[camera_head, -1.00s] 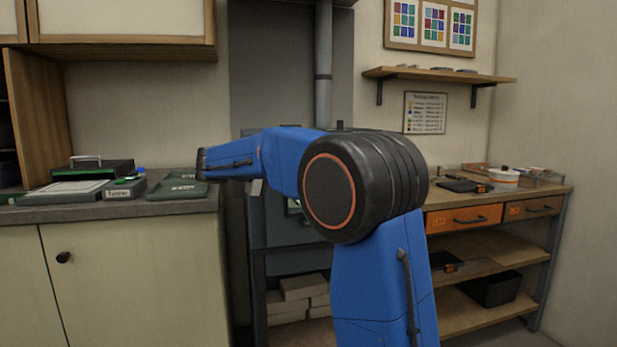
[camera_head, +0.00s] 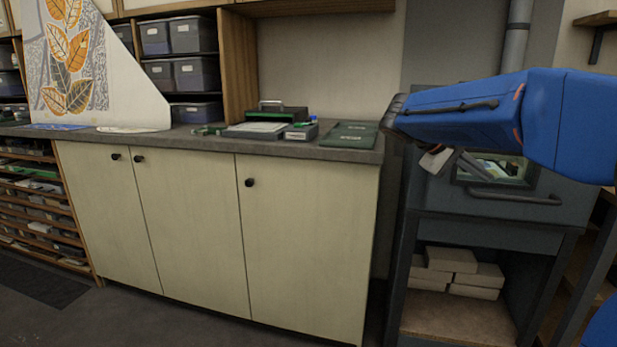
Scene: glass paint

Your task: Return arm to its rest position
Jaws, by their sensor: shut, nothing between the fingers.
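My blue arm reaches in from the right edge of the head view, lying across the front of the grey kiln (camera_head: 560,205). My gripper (camera_head: 440,160) shows only in part, as small grey pieces below the black end of the arm. It is shut with nothing held. Its fingertips are mostly hidden by the arm and hard to tell from the kiln behind. It hangs in front of the kiln, right of the counter's end; I cannot tell how close it is to the kiln.
A grey counter (camera_head: 225,146) above cream cupboards holds a dark case (camera_head: 275,113), a green board (camera_head: 350,135) and small tools. The kiln has a lit window (camera_head: 497,170) and a bar handle. Pale blocks (camera_head: 450,260) lie on the shelf below. The floor before the cupboards is clear.

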